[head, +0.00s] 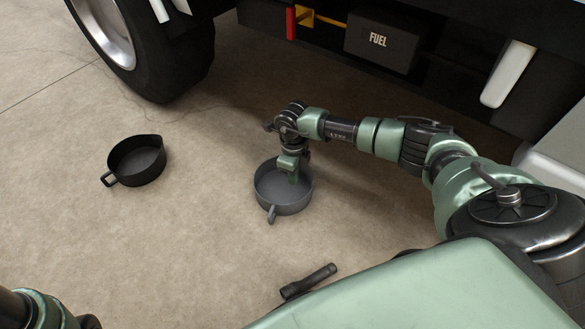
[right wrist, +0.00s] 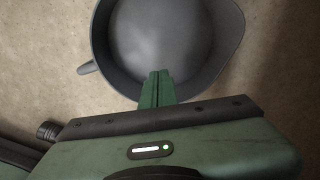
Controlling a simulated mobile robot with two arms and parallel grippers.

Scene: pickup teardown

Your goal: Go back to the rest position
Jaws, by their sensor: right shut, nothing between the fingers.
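My right gripper (head: 291,178) is shut and empty, pointing down over the grey pan (head: 284,200) on the floor. In the right wrist view its two green fingertips (right wrist: 157,88) are together over the near rim of the pan (right wrist: 165,35). I cannot tell whether they touch it. My right arm reaches out from the right side of the head view. Part of my left arm shows in the bottom left corner of the head view, and its gripper is out of view.
A black pan (head: 137,162) with a handle stands on the floor to the left. A dark flashlight (head: 308,282) lies near my base. The truck's wheel (head: 140,45) and a box marked FUEL (head: 383,42) are at the back. The floor between the pans is clear.

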